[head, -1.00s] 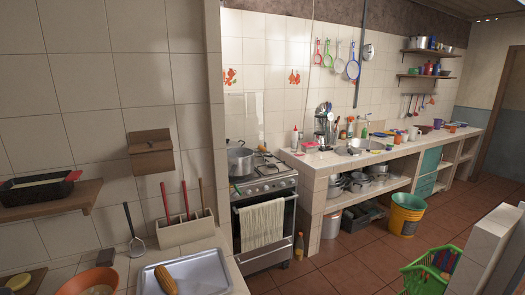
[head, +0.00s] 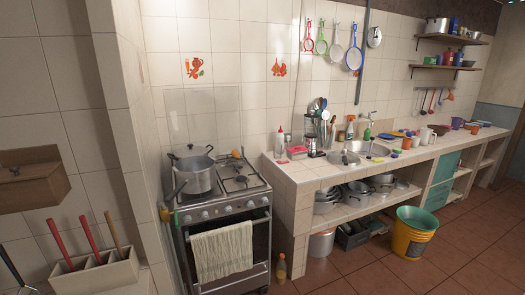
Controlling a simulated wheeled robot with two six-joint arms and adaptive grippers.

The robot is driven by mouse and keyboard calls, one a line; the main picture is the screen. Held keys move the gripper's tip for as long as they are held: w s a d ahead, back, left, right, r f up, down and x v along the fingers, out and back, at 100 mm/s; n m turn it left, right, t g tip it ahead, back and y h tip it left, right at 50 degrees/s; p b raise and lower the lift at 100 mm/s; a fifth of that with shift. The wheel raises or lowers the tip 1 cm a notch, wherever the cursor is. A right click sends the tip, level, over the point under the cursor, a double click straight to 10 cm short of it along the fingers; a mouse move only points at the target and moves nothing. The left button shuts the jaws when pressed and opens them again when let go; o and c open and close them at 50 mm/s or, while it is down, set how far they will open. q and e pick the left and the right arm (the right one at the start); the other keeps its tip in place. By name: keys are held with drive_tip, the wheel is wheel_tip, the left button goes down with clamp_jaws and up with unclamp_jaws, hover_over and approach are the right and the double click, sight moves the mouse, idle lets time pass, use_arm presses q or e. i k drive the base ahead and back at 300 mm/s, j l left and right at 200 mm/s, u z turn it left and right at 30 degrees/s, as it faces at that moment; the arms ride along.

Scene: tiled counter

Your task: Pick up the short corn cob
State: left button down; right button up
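No corn cob can be made out in the head view now. The tray that held a corn cob a second ago is out of the frame, below the lower left edge.
A stove (head: 222,208) with a pot (head: 193,174) on it stands left of centre. A tiled counter (head: 294,173) with a sink runs right. A utensil holder (head: 95,276) is at lower left. A yellow-orange bucket (head: 409,243) stands on the floor. The floor at lower right looks clear.

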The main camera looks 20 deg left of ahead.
sight(235, 154)
drive_tip(key=i+u, duration=0.3)
drive_tip(key=i, duration=0.15)
drive_tip(key=i+u, duration=0.25)
drive_tip(key=i, duration=0.2)
drive_tip(key=i+l+u, duration=0.15)
drive_tip(key=i+u, duration=0.15)
drive_tip(key=i, duration=0.15)
drive_tip(key=i+l+u, duration=0.25)
drive_tip(key=i, duration=0.2)
